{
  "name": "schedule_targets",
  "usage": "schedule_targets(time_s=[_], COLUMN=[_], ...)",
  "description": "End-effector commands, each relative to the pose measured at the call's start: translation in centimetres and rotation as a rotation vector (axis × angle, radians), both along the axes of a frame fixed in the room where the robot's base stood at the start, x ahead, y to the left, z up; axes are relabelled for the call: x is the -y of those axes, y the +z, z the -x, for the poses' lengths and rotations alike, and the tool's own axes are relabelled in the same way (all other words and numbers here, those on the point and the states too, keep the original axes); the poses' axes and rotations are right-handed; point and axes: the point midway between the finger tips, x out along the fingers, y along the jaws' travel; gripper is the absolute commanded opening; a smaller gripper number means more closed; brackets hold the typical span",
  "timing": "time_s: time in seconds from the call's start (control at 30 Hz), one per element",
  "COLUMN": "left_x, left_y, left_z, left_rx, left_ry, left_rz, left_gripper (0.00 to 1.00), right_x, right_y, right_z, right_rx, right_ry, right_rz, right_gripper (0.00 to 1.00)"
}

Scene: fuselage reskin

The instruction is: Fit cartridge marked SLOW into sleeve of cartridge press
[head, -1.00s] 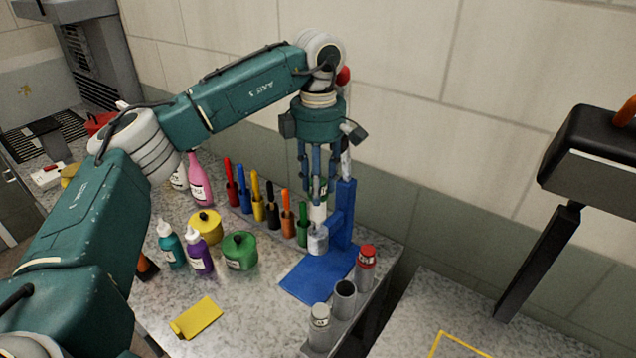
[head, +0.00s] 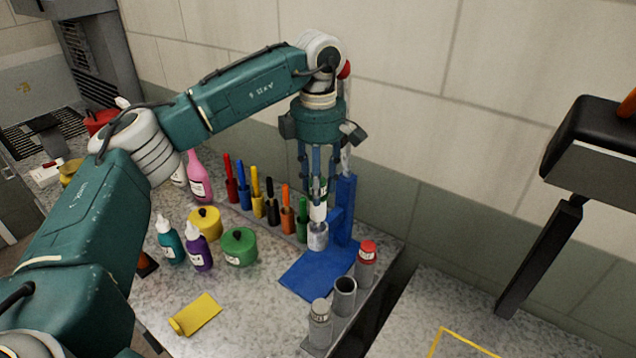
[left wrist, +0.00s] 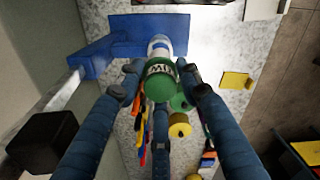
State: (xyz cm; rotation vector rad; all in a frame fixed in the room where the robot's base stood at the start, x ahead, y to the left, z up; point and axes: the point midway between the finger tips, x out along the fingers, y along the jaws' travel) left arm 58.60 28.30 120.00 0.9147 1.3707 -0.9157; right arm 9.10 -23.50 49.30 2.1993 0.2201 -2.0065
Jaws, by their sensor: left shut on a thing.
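My left gripper (head: 318,188) points straight down and is shut on a cartridge (head: 318,212) with a white body and a green cap (left wrist: 160,76). The marking on it is too blurred to read surely. The blue cartridge press (head: 346,205) stands at the bench's back right, with a grey sleeve (head: 318,236) held out on its arm. The cartridge is upright over the sleeve, its lower end at the sleeve's mouth; I cannot tell how far inside it is. The press also shows in the left wrist view (left wrist: 120,30). My right gripper is not in view.
A rack at the bench's right edge holds a red-capped cartridge (head: 366,262), an open empty tube (head: 344,296) and a grey-capped cartridge (head: 320,325). Several markers, bottles and the green pot (head: 239,248) stand left of the press. A wall is close behind.

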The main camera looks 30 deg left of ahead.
Motion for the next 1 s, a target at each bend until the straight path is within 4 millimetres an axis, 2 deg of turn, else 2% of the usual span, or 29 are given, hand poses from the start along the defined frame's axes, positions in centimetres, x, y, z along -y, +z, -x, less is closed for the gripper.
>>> schedule_targets(time_s=[1.0], left_x=[0.0], left_y=[-2.1], left_z=[0.0], left_rx=[0.001], left_ry=[0.000], left_rz=[0.000], left_gripper=[0.08], right_x=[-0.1], right_y=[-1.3], right_z=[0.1], right_rx=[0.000], right_ry=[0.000], right_rz=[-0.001], right_gripper=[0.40])
